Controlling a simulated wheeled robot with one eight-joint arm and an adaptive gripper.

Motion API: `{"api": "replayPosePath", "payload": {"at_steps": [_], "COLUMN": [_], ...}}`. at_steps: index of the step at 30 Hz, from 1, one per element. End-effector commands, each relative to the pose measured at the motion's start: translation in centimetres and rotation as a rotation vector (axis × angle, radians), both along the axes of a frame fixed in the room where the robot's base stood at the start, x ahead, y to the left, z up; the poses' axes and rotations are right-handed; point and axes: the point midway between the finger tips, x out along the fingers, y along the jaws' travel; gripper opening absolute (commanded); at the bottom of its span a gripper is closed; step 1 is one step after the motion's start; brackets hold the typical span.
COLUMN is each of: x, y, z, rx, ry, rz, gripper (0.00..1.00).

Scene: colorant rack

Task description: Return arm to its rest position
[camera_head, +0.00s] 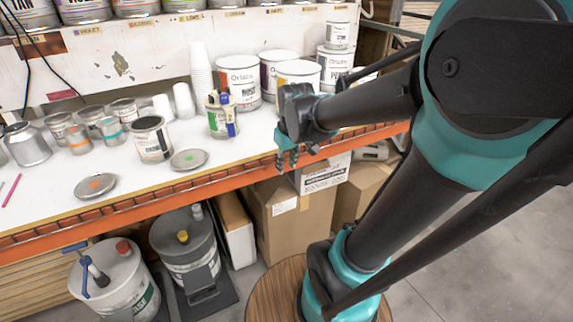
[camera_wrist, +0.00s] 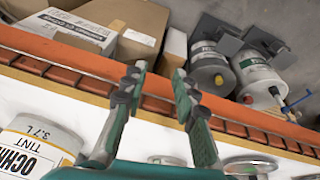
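My arm reaches in from the right in the head view. My gripper (camera_head: 291,160) hangs in front of the orange-edged shelf, near its front edge. In the wrist view my gripper (camera_wrist: 160,82) has its two fingers apart, with nothing between them but the orange beam behind. It holds nothing. I cannot tell whether it is above the shelf edge or just in front of it.
The white shelf top (camera_head: 120,205) holds an open can (camera_head: 152,139), lids (camera_head: 189,159), a can of brushes (camera_head: 221,116) and paint buckets (camera_head: 239,80). Cardboard boxes (camera_head: 285,215) and grey drums (camera_head: 115,280) stand below. Grey floor is clear at lower right.

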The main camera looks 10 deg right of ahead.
Motion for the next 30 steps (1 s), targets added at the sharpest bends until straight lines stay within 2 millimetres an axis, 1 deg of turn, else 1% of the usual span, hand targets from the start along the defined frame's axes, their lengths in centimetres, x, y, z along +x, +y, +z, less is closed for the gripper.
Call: {"api": "replayPosePath", "payload": {"at_steps": [6,8,11,15,16,18,21,30], "x": [0.0,-0.3,-2.0,-5.9,-6.7,-8.3,-9.5,-9.6], "y": [0.0,-0.2,-1.1,-2.8,-3.1,-3.6,-4.0,-4.0], "z": [0.0,-0.3,-2.2,-6.1,-6.8,-8.1,-9.2,-9.2], "rx": [0.0,0.002,0.019,0.058,0.066,0.084,0.098,0.098], "ry": [0.0,-0.002,-0.014,-0.046,-0.053,-0.066,-0.076,-0.077], "rz": [0.0,-0.011,-0.082,-0.239,-0.27,-0.33,-0.381,-0.384], "gripper": [0.28,0.28,0.28,0.28,0.28,0.28,0.28,0.28]}}
